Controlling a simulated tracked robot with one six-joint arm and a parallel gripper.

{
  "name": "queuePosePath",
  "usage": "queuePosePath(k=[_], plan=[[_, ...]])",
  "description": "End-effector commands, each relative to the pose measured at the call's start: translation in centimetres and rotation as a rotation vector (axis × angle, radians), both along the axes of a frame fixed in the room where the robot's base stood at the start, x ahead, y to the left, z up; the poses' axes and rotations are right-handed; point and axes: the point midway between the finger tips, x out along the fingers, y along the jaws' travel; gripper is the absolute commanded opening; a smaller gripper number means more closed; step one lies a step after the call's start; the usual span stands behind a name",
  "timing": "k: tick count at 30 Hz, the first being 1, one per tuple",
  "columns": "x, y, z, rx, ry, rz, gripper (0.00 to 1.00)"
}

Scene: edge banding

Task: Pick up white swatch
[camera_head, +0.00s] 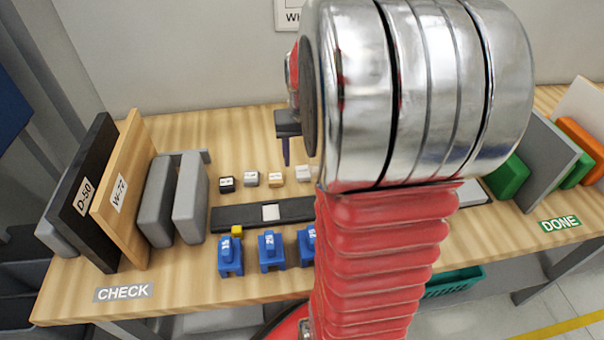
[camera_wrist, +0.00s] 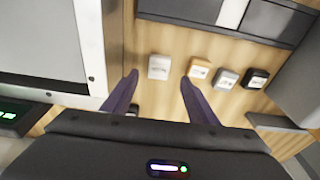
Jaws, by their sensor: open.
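The white swatch (camera_head: 303,173) is a small pale block at the right end of a row on the wooden table, partly beside my arm in the head view. In the wrist view the white swatch (camera_wrist: 158,67) lies flat just beyond my fingertips, roughly in line with the gap between them. My gripper (camera_wrist: 158,77) is open and empty, with two dark purple fingers apart. In the head view my gripper (camera_head: 286,164) points down behind the row; my arm hides part of it.
Tan (camera_head: 276,179), grey (camera_head: 250,179) and black (camera_head: 227,184) swatches stand to the white one's left. A dark strip (camera_head: 240,217) with a white square lies in front, then blue blocks (camera_head: 271,252). Panels stand at both sides. A white-framed device (camera_wrist: 92,45) is close on the wrist view's left.

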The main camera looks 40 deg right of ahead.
Motion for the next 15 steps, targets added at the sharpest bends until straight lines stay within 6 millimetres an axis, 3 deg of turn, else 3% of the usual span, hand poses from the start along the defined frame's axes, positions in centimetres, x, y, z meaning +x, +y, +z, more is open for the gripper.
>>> queuePosePath(k=[15], plan=[[0.3, -0.4, -5.1, 0.001, 0.001, -0.001, 0.53]])
